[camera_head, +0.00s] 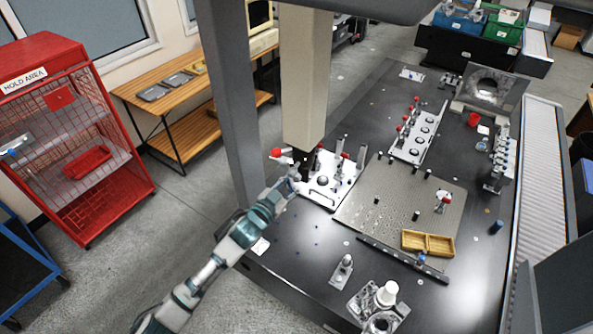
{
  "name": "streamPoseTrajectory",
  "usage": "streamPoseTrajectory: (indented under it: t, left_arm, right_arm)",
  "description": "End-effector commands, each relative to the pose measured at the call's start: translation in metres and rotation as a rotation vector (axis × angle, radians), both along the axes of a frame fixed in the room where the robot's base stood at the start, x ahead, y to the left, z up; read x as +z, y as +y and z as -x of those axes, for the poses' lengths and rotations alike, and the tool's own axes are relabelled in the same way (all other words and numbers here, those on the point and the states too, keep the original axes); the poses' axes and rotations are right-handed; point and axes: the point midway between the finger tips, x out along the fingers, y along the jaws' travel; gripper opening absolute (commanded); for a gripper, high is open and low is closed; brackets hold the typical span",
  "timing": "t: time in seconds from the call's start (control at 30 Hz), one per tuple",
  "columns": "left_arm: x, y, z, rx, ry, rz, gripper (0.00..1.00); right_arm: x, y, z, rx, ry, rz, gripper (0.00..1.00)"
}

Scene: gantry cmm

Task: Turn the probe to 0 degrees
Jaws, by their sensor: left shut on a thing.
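The beige vertical column (305,80) of the measuring machine hangs over the dark table, and the dark probe head (309,162) is at its lower end. My left arm comes in from the lower left. Its gripper (294,176) is at the probe head, just left of and below the column's end. The gripper is shut on a small part there, which looks like the probe. The jaws and the part between them are small and partly hidden, so the probe's angle cannot be read. My right gripper is not in view.
A white fixture plate (330,192) with red-tipped clamps lies beside the gripper. A grey upright (230,100) stands close to its left. A perforated plate (385,205) and a yellow tray (427,243) lie to the right. The table's front left (300,255) is mostly clear.

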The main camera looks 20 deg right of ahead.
Motion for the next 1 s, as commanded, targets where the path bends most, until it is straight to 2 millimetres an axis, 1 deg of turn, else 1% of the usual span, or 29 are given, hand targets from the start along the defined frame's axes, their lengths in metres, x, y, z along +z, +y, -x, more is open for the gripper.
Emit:
streamPoseTrajectory:
  t: [0.07,0.1,0.2,0.47,0.57,0.77,0.83,1.0]
  left_arm:
    - [-0.001,0.0,0.0,0.0,0.001,-0.001,0.0]
    - [-0.001,0.0,0.0,0.0,0.0,-0.001,0.22]
    - [0.0,0.0,0.0,0.0,-0.001,-0.001,0.45]
    - [0.0,0.0,0.0,0.0,-0.002,-0.001,0.45]
    - [0.001,0.003,0.002,0.0,-0.001,-0.002,0.45]
    - [0.003,0.02,0.016,0.0,0.001,-0.001,0.45]
    - [0.001,0.027,0.02,0.001,-0.001,0.0,0.45]
    - [0.0,0.042,0.032,0.0,-0.001,-0.001,0.45]
  right_arm:
    - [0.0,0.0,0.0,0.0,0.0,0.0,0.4]
    - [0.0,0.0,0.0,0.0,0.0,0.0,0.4]
    - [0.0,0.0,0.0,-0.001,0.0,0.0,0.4]
    - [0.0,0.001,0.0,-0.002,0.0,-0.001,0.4]
    - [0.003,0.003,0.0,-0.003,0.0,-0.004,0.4]
    - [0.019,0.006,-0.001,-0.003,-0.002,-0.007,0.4]
    - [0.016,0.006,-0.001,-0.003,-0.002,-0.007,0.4]
    - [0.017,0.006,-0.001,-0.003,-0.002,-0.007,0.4]
